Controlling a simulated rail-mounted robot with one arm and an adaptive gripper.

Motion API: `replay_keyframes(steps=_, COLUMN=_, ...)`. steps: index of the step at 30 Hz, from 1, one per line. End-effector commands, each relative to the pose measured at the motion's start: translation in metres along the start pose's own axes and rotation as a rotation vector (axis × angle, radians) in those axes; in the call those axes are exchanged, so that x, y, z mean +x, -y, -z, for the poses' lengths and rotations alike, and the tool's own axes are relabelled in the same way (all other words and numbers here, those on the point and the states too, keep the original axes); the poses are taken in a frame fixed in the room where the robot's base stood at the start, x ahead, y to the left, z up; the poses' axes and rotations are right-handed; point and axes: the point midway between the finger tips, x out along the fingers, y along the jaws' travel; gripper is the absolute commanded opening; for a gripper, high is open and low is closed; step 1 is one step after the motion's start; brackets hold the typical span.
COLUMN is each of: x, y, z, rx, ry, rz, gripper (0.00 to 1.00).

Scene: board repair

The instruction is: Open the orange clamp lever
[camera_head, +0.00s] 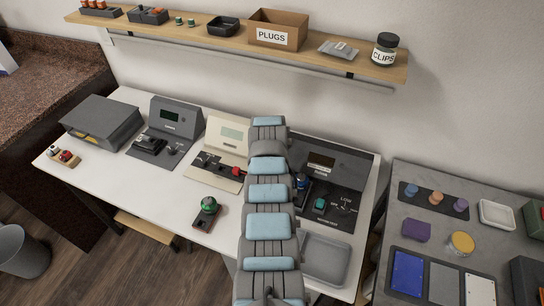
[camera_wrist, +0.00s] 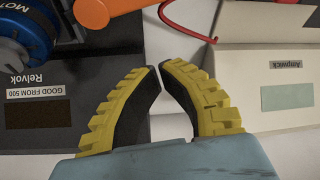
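An orange lever (camera_wrist: 100,8) shows in part at the top edge of the wrist view, cut off by the frame. It lies beside a blue round part (camera_wrist: 25,35) lettered "MOT", on the dark machine (camera_wrist: 100,100) labelled Relvok. My gripper (camera_wrist: 160,67) has yellow and black fingers whose tips nearly meet, with nothing seen between them. The fingertips are below the lever in the picture, apart from it. In the head view my arm hides the lever and my gripper; the dark machine (camera_head: 345,172) shows right of my arm.
In the head view a grey tray (camera_head: 325,258) lies in front of the dark machine, and a wall shelf (camera_head: 205,40) runs above.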

Motion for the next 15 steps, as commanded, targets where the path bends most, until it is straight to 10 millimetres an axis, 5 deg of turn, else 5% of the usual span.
replay_keyframes(steps=15, x=0.024, y=0.000, z=-0.001, rx=0.000, ry=-0.001, rz=0.000, gripper=0.00)
